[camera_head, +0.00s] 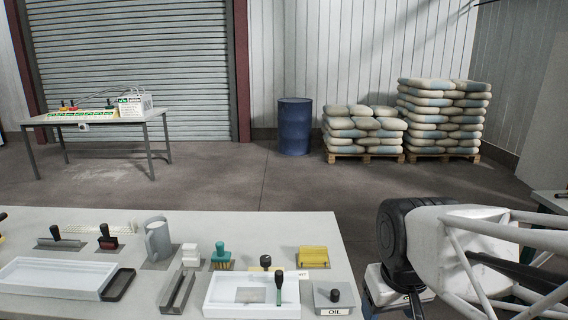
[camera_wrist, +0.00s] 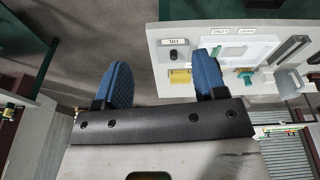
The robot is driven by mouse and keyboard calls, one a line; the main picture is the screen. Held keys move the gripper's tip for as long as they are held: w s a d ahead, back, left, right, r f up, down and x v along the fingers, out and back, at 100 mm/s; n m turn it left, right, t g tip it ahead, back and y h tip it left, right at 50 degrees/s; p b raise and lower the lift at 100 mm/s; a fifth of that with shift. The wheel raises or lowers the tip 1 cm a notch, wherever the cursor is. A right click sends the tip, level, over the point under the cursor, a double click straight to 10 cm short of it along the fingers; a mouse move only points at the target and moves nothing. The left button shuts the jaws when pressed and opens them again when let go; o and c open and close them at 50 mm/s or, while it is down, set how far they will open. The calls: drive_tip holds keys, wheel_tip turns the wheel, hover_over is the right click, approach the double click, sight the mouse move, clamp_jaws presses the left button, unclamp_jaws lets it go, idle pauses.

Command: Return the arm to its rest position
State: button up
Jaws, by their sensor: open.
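My gripper (camera_wrist: 163,82) shows in the wrist view with its two blue pads wide apart. Nothing is between them; floor and a bench edge show behind the gap. In the head view my white and black arm is at the right, beside the bench's right end, and I cannot make out the fingers there. The bench (camera_head: 315,235) lies to the left of the arm. The box marked OIL (camera_head: 335,311) is the bench item nearest the arm, and it also shows in the wrist view (camera_wrist: 180,42).
On the bench are a white tray (camera_head: 220,308), a yellow block (camera_head: 313,257), a teal brush (camera_head: 221,257), a grey mug (camera_head: 158,240) and a long white tray (camera_head: 50,276). A blue barrel (camera_head: 294,127) and stacked sacks (camera_head: 442,118) stand far back. Floor between is clear.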

drive_tip(key=shift+m, duration=0.8)
drive_tip(key=shift+s+d+f, duration=0.2)
drive_tip(key=shift+s, duration=0.55)
drive_tip(key=shift+s+d+f, duration=0.15)
drive_tip(key=shift+s+f, duration=0.05)
drive_tip(key=shift+s, duration=0.55)
drive_tip(key=shift+s+d+f, duration=0.2)
drive_tip(key=shift+s, duration=0.55)
